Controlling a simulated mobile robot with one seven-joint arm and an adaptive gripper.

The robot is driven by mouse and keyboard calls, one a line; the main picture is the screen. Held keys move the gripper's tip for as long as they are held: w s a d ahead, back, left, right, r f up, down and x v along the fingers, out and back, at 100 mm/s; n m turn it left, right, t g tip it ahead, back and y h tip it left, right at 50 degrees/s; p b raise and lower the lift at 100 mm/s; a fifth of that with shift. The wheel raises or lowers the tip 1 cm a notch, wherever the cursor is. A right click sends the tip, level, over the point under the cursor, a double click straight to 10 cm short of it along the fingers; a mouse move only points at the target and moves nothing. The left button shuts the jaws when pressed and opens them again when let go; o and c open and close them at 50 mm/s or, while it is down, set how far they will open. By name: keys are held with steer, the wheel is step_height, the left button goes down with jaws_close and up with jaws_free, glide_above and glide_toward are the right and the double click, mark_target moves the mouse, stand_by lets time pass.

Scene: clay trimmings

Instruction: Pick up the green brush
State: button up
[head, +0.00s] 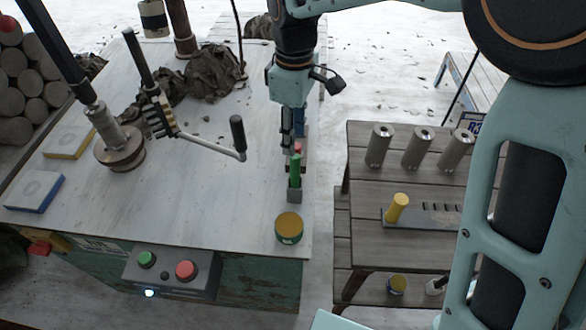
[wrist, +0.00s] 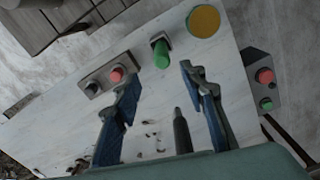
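The green brush (head: 295,166) looks like a green cylinder standing in a small grey holder (head: 294,194) near the right edge of the pale work table. In the wrist view the green brush (wrist: 161,56) lies ahead of the fingertips, roughly between their lines, touching neither. My gripper (head: 294,132) hangs just above and behind it in the head view. In the wrist view my gripper (wrist: 160,76) is open, with nothing between its fingers. The lower part of the brush is hidden by its holder.
A can with a yellow-brown top (head: 289,227) stands in front of the brush. A red-topped piece (wrist: 117,75) in another holder is close by. A crank handle (head: 238,135) rises to the left. A button box (head: 170,272) is at the table's front. A slatted table (head: 365,205) stands right.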

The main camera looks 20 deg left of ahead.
mark_target(296, 156)
step_height(296, 156, down, 3)
steer(key=shift+d+f, duration=0.1)
steer(key=shift+f, duration=0.1)
steer(key=shift+s+d+f, duration=0.1)
steer(key=shift+d+f, duration=0.05)
steer(key=shift+f, duration=1.2)
steer(key=shift+s+d+f, duration=0.1)
steer(key=shift+f, duration=1.25)
steer(key=shift+c, duration=0.7)
jaws_close()
